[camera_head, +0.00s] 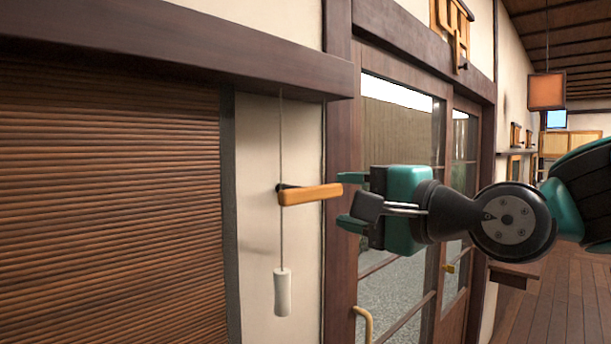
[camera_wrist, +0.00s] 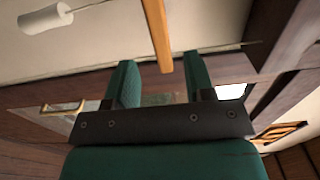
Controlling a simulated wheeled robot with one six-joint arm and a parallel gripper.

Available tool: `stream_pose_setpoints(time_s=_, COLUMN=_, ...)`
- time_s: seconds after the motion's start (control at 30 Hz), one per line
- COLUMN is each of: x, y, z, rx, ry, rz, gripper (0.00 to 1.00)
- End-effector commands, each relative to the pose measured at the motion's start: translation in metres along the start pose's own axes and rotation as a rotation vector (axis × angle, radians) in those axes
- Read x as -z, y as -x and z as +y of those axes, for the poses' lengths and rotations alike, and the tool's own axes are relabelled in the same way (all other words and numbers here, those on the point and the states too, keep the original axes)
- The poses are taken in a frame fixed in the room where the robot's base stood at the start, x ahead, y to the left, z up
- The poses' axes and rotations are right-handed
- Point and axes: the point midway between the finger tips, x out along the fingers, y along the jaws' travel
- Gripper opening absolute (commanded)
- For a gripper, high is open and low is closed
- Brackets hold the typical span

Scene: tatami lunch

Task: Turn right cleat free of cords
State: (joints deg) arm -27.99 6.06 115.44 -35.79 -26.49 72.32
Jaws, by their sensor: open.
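The cleat is an orange-brown wooden bar (camera_head: 312,194) on a dark mount on the cream wall, pointing roughly level to the right in the head view. A thin cord (camera_head: 281,140) hangs down past its left end to a white pull weight (camera_head: 282,292). I cannot tell whether the cord touches the cleat. My gripper (camera_head: 350,200) is open, its teal fingers close to the bar's right end. In the wrist view the bar (camera_wrist: 157,35) reaches down toward the gap between my fingers (camera_wrist: 162,80). The white weight (camera_wrist: 45,17) shows at the upper left there.
A brown slatted blind (camera_head: 110,200) covers the left. A dark wooden post (camera_head: 340,130) and glass sliding doors (camera_head: 395,150) with a brass handle (camera_head: 362,322) stand behind my gripper. A dark beam (camera_head: 200,55) runs above. An orange lantern (camera_head: 547,91) hangs far right.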

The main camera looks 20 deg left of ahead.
Motion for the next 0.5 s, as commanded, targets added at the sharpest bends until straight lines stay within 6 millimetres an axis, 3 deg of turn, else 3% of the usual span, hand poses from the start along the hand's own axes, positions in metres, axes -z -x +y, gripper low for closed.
stream_pose_setpoints(time_s=0.2, x=-0.001, y=-0.05, z=-0.005, rx=-0.002, ry=0.001, rz=-0.002, gripper=0.49)
stream_pose_setpoints(time_s=0.5, x=-0.001, y=-0.088, z=-0.002, rx=-0.001, ry=0.001, rz=-0.001, gripper=0.49)
